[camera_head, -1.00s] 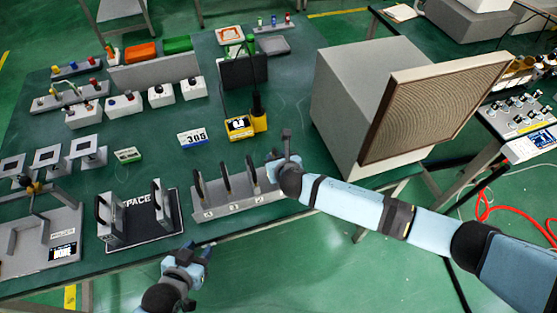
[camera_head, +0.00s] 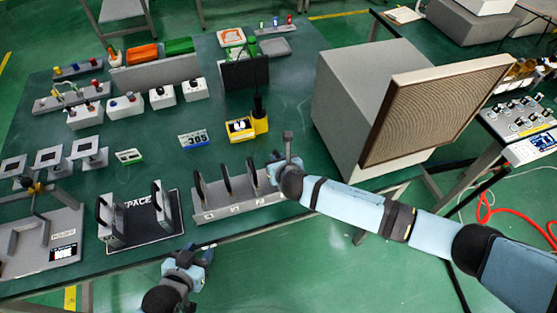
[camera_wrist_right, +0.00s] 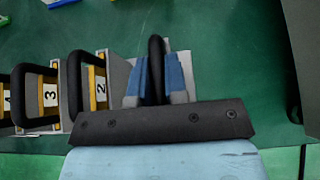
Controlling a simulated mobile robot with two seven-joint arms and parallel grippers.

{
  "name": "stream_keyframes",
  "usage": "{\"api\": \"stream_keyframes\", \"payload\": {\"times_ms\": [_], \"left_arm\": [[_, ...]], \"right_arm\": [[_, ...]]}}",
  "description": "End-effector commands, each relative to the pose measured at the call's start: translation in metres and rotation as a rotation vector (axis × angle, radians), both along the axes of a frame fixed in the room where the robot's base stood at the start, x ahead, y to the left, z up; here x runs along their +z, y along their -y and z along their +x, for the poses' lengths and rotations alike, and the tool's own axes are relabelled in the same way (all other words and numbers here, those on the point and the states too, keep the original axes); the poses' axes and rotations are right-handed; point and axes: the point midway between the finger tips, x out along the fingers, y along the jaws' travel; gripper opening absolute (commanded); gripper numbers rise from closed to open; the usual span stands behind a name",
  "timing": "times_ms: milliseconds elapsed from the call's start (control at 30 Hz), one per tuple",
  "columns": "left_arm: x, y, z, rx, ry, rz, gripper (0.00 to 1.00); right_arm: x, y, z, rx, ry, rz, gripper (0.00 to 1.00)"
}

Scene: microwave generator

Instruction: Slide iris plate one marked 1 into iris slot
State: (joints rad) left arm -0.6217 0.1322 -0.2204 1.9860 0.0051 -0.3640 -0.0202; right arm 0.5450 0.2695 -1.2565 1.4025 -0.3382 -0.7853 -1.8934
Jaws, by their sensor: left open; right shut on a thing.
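My right gripper (camera_head: 277,165) is at the right end of a grey rack (camera_head: 265,201) near the table's front edge. In the right wrist view, its blue fingers (camera_wrist_right: 158,62) are shut on the black handle of a plate (camera_wrist_right: 155,44). The mark on this plate is hidden. To its left in that view stand plates marked 2 (camera_wrist_right: 101,88) and 3 (camera_wrist_right: 50,96), with one more at the edge. A stand labelled SPACE (camera_head: 137,204), with two black-handled uprights, is left of the rack. I cannot tell which slot is the iris slot. My left gripper (camera_head: 188,260) is open and empty before the table edge.
A big grey horn box (camera_head: 355,85) stands right of the rack, close to my right arm. A yellow device (camera_head: 240,129) and a numbered card (camera_head: 193,139) lie behind the rack. A grey holder (camera_head: 60,240) is at far left.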

Motion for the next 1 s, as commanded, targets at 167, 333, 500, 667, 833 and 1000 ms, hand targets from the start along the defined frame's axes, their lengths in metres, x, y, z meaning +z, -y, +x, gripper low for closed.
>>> {"api": "stream_keyframes", "payload": {"times_ms": [167,333,500,667,833,1000], "left_arm": [[0.002,0.000,0.000,0.000,0.000,0.000,0.43],[0.011,0.000,0.000,0.000,0.000,0.000,0.43],[0.020,0.000,0.000,0.000,0.000,0.000,0.43],[0.027,0.000,0.000,0.000,0.000,0.000,0.43],[0.034,0.000,0.000,0.000,0.000,0.000,0.43],[0.036,0.000,0.000,0.000,0.001,0.000,0.43]], "right_arm": [[0.003,0.000,0.001,0.000,0.002,0.001,0.00],[0.012,0.000,0.001,0.000,0.002,0.001,0.00],[0.020,0.000,0.001,0.000,0.002,0.001,0.00],[0.027,0.000,0.001,0.000,0.002,0.001,0.00],[0.034,0.000,0.001,0.001,0.002,0.001,0.00],[0.041,0.000,0.001,0.000,0.002,0.001,0.00]]}}
